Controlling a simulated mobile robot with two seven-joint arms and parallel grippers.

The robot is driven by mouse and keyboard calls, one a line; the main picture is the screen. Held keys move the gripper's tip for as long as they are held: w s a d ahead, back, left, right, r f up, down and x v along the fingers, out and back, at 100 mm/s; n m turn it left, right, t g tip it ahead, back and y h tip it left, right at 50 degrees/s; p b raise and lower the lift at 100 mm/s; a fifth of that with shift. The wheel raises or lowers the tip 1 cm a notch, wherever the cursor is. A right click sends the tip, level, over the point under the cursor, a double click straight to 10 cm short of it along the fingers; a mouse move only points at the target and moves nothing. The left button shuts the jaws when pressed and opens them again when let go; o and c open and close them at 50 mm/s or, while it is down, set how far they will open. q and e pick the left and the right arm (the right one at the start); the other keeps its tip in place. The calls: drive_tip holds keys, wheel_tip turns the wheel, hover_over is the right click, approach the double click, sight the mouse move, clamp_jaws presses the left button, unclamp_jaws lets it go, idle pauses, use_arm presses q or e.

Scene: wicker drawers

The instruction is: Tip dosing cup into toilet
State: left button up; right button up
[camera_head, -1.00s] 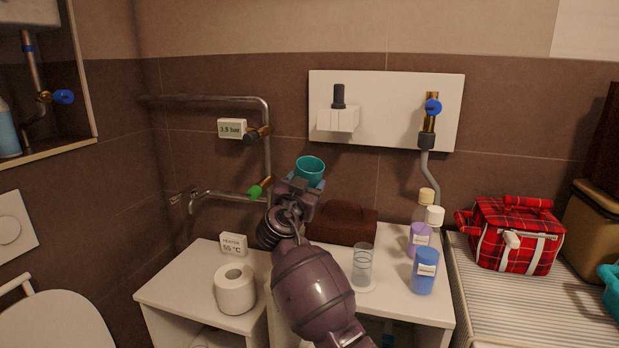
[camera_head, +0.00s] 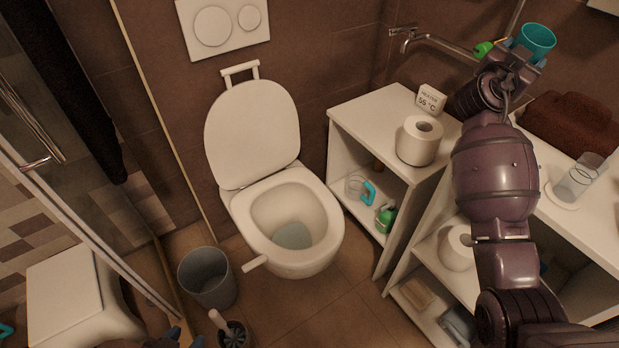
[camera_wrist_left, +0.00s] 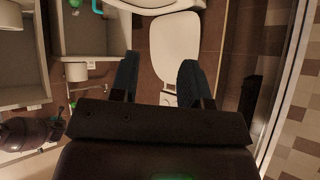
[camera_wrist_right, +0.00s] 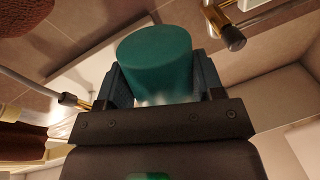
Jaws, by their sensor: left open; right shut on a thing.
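The teal dosing cup (camera_head: 537,40) is held upright at the upper right of the head view. My right gripper (camera_head: 517,66) is shut on it. In the right wrist view the cup (camera_wrist_right: 155,60) sits between the fingers; I cannot see its contents. The white toilet (camera_head: 322,215) stands in the middle of the head view with its lid raised and bowl open. The cup is well to the right of the toilet, above the shelf side. My left gripper (camera_wrist_left: 157,80) is open and empty; only its blue tips (camera_head: 178,338) show at the bottom edge of the head view.
A clear glass (camera_head: 580,178) is farther right. A grey bin (camera_head: 207,280) and toilet brush (camera_head: 232,335) stand in front left. A glass shower door is at left.

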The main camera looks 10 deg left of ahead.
drive_tip(key=w+a+f+n+y+b, duration=0.25)
drive_tip(key=a+f+n+y, duration=0.45)
drive_tip(key=a+f+y, duration=0.6)
drive_tip(key=w+a+f+n+y+b, duration=0.1)
drive_tip(key=a+f+n+y+b, duration=0.2)
drive_tip(key=a+f+n+y, duration=0.75)
use_arm(q)
drive_tip(key=shift+m+t+h, duration=0.3)
drive_tip(key=shift+m+t, duration=0.3)
drive_tip(key=shift+m, duration=0.1)
drive_tip(key=shift+w+d+f+b, duration=0.2)
drive_tip(key=shift+f+b, duration=0.5)
drive_tip(key=shift+b, duration=0.3)
drive_tip(key=shift+w+d+f+b, duration=0.1)
drive_tip(key=shift+w+f+b, duration=0.15)
drive_tip(key=shift+f+b, duration=0.6)
drive_tip(key=shift+w+d+f+b, duration=0.2)
drive_tip(key=shift+f+b, duration=0.35)
drive_tip(key=shift+b, duration=0.6)
use_arm(e)
drive_tip(key=s+a+f+n+g+y, duration=0.3)
drive_tip(key=s+a+f+n+g, duration=0.2)
drive_tip(key=s+a+f+g, duration=0.2)
drive_tip(key=s+a+f+n+g+y, duration=0.3)
drive_tip(key=s+a+f+n+g, duration=0.2)
drive_tip(key=s+a+f+g, duration=0.3)
drive_tip(key=shift+s+a+f+g, duration=0.3)
drive_tip(key=shift+s+a+f, duration=1.9)
drive_tip(key=shift+a+f, duration=2.05)
drive_tip(key=shift+d+f, duration=0.8)
